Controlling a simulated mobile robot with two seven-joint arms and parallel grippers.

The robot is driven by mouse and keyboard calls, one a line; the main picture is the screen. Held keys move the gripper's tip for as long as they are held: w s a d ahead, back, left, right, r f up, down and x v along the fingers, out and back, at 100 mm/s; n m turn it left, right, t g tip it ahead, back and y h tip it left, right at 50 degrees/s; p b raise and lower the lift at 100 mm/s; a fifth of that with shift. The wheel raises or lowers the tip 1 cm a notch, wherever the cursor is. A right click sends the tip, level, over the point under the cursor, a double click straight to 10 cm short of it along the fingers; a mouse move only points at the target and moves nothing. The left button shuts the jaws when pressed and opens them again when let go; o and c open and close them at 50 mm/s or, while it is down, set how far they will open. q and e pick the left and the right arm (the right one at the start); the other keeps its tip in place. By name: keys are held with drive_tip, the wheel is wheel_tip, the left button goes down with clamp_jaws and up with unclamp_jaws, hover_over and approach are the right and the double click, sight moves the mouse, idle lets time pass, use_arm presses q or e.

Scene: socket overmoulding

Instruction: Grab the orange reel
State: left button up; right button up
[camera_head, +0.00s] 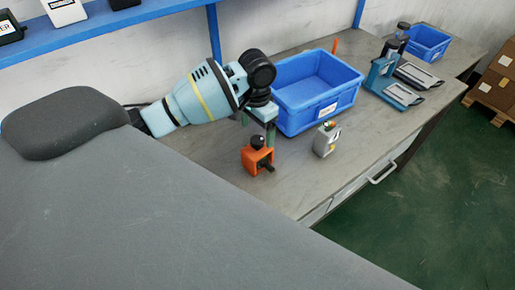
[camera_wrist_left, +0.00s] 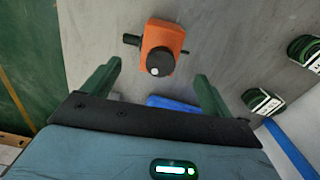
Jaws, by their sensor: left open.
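The orange reel (camera_head: 252,159), a small orange block with a black knob and a dark stub at its side, stands on the grey workbench (camera_head: 215,160). It also shows at the top middle of the left wrist view (camera_wrist_left: 163,34). My left gripper (camera_head: 259,133) is open and empty, its green fingers pointing down just above the reel. In the left wrist view my left gripper (camera_wrist_left: 159,71) has its fingers spread to either side of the reel's knob, with the orange body beyond the tips. Whether they touch is not clear. My right gripper is not in view.
A blue bin (camera_head: 318,88) stands close behind the gripper. A small grey device (camera_head: 326,139) stands right of the reel. A blue-grey fixture (camera_head: 388,82) and a smaller blue bin (camera_head: 428,43) are farther right. A blue shelf (camera_head: 150,11) runs above.

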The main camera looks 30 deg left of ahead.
sight(257, 139)
use_arm(q)
drive_tip(key=shift+s+f, duration=0.15)
drive_tip(key=shift+f, duration=0.75)
drive_tip(key=shift+w+f+b, duration=0.15)
drive_tip(key=shift+f+b, duration=0.05)
drive_tip(key=shift+f, duration=1.3)
drive_tip(key=shift+w+f+b, duration=0.1)
drive_tip(key=shift+f+b, duration=0.05)
drive_tip(key=shift+f, duration=1.3)
drive_tip(key=c, duration=1.6)
drive_tip(key=shift+r, duration=0.1)
